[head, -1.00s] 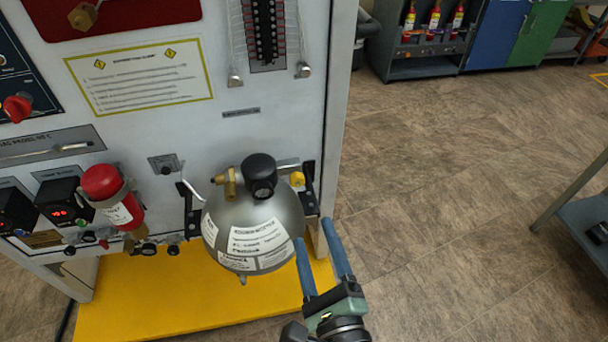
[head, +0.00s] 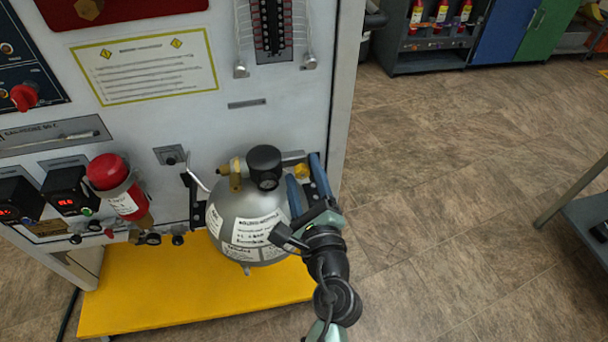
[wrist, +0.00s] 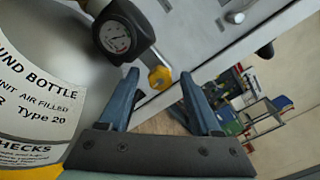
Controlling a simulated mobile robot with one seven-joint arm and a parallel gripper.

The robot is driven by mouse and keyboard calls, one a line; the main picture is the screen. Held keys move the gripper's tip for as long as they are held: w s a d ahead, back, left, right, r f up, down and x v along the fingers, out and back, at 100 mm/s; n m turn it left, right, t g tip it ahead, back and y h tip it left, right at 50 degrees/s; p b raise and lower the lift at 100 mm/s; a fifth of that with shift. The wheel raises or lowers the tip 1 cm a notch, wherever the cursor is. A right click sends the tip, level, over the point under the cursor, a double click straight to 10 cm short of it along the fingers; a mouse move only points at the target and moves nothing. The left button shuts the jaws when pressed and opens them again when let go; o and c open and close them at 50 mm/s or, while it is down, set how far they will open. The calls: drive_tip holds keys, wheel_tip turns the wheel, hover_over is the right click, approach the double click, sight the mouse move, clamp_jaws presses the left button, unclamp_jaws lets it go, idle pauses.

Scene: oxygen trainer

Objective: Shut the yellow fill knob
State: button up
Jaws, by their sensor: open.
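The yellow fill knob (head: 301,171) is on the right side of the grey round bottle (head: 232,213), partly hidden by my fingers in the head view. In the wrist view the yellow knob (wrist: 160,77) shows between and beyond my two fingertips. My gripper (head: 303,168) is open, with blue fingers on either side of the line to the knob. The wrist view shows my gripper (wrist: 158,78) empty, and I see no contact with the knob. A black cap with a round gauge (head: 265,166) tops the bottle; it is close to the left finger (wrist: 116,38).
The white panel (head: 190,115) stands behind the bottle, with a red cylinder (head: 115,186) and small knobs at left. A yellow base plate (head: 170,290) lies below. A black bracket is beside the bottle. Open floor (head: 440,190) is to the right.

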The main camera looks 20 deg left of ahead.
drive_tip(key=shift+c, duration=0.2)
clamp_jaws()
